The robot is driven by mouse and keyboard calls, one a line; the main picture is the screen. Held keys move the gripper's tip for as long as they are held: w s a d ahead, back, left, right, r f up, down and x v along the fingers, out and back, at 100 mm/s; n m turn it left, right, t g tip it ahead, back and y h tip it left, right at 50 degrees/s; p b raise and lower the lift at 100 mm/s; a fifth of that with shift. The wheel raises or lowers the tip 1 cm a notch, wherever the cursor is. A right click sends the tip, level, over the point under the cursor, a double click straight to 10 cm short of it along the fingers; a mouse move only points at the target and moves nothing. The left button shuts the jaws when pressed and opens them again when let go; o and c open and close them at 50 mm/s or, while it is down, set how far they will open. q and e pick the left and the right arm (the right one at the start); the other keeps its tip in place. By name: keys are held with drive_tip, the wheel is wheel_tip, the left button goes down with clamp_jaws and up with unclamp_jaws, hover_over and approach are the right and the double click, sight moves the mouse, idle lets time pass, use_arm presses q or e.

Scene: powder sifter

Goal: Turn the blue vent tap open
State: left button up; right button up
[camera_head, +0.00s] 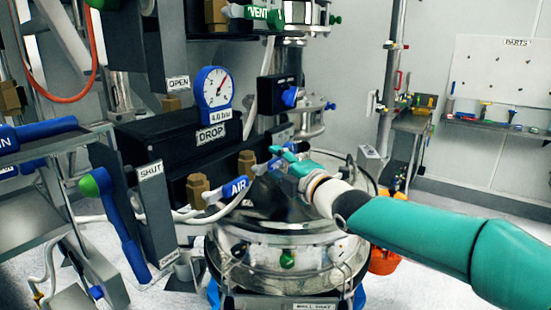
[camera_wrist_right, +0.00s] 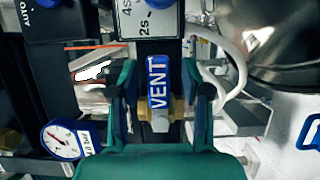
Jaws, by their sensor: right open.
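The blue vent tap (camera_wrist_right: 158,82), lettered VENT, shows in the right wrist view with a brass body and a pale tip on its handle. My right gripper (camera_wrist_right: 164,100) is open, with one finger on each side of the handle. Narrow gaps show between fingers and handle; I cannot tell whether either touches. In the head view my right gripper (camera_head: 284,158) is at the brass-bodied taps behind the vessel lid and hides part of a blue handle there. My left gripper is not in view.
A blue AIR tap (camera_head: 236,187) sits close to the left of my right gripper. A green tap lettered VENT (camera_head: 259,13) is higher up. A pressure gauge (camera_head: 214,88) stands on the black DROP box (camera_head: 150,135). The shiny vessel (camera_head: 285,235) lies below my right gripper.

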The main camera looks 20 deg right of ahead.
drive_tip(key=shift+w+a, duration=0.1)
drive_tip(key=shift+w, duration=0.2)
